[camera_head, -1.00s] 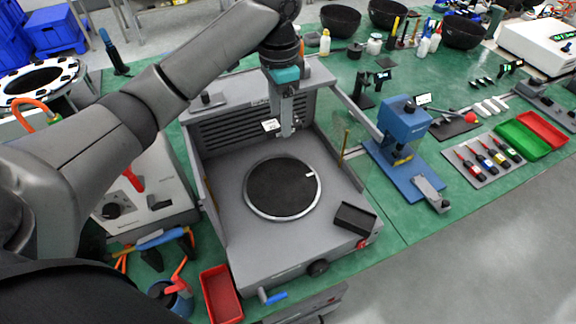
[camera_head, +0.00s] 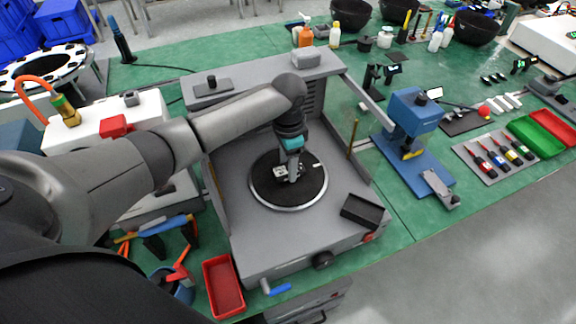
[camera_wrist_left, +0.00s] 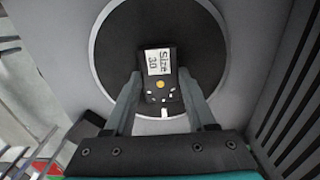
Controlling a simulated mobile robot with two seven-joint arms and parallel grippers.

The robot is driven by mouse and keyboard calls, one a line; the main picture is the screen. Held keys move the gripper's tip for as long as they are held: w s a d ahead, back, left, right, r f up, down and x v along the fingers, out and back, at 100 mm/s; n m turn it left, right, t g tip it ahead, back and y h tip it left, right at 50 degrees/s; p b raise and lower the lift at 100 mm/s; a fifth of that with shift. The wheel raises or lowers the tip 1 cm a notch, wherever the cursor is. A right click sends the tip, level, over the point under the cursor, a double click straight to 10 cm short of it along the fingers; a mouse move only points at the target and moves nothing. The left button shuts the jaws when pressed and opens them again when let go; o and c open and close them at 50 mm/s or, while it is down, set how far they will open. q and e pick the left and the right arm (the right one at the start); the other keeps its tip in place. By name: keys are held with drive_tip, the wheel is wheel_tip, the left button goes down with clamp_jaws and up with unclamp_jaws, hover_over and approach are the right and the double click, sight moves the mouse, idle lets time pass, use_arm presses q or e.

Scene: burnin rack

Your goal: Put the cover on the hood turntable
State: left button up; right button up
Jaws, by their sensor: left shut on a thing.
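The hood turntable is a round black disc with a silver rim (camera_head: 318,193), on the floor of the open grey hood; it also shows in the left wrist view (camera_wrist_left: 112,42). My left gripper (camera_head: 291,178) is over the disc, near its middle. In the left wrist view my left gripper (camera_wrist_left: 160,88) is shut on a small dark block (camera_wrist_left: 160,76) with a white "Size 30" label and a yellow dot. I cannot tell whether the block touches the disc. A flat grey plate with a black knob (camera_head: 211,83) lies on the hood's back top; I cannot tell which is the cover. My right gripper is out of view.
The hood's walls (camera_head: 216,202) stand around the disc, and a black tray (camera_head: 362,211) sits at its front right. A blue press (camera_head: 411,125) stands to the right, a red bin (camera_head: 222,286) at the front left.

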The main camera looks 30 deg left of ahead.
use_arm(q)
drive_tip(key=shift+f, duration=0.3)
drive_tip(key=shift+f, duration=0.15)
drive_tip(key=o, duration=1.3)
drive_tip(key=shift+o, duration=0.2)
wheel_tip(320, 180, up, 12)
drive_tip(key=p, duration=0.1)
drive_tip(key=shift+r, duration=0.2)
